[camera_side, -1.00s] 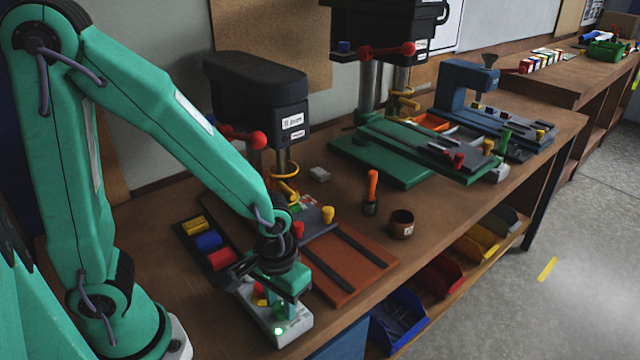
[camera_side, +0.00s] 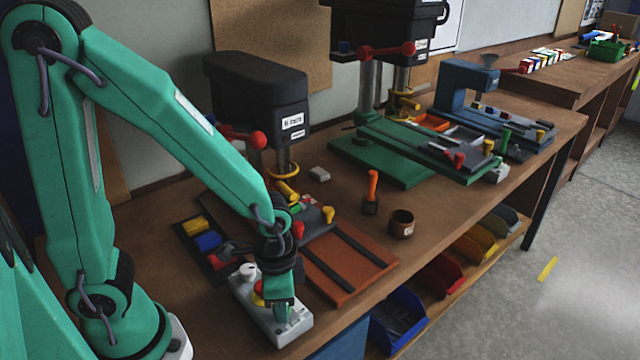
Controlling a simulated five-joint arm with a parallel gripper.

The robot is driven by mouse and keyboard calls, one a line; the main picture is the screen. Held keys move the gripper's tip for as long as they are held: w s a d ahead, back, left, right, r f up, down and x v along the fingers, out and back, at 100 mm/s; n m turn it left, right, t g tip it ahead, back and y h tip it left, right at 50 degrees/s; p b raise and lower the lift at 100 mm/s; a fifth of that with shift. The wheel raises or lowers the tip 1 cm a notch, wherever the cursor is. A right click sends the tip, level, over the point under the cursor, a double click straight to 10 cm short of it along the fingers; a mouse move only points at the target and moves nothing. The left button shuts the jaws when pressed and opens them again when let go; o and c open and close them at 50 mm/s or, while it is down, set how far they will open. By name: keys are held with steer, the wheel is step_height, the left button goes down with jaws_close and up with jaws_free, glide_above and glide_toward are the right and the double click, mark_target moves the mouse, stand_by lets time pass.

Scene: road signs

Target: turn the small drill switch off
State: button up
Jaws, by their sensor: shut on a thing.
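The small drill (camera_side: 256,95) has a dark head with white labels and stands at the back left. Its grey switch box (camera_side: 298,330) lies on the bench at the front edge, with a pale round knob (camera_side: 247,270) at its far end and red and yellow parts in the middle. My green gripper (camera_side: 282,312) points down onto the near end of the box. It is shut on the switch there, which the fingers mostly hide. No green light shows on the box.
An orange-brown drill base (camera_side: 350,265) lies right of the box. A tray of coloured blocks (camera_side: 208,240) is behind it. A brown cup (camera_side: 401,223) and an orange-handled tool (camera_side: 372,190) stand to the right. Coloured bins (camera_side: 400,318) sit below the bench edge.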

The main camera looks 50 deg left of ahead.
steer(key=shift+m, duration=1.3)
steer(key=o, duration=0.7)
steer(key=shift+r, duration=0.2)
steer(key=shift+r, duration=3.75)
steer(key=shift+r, duration=0.1)
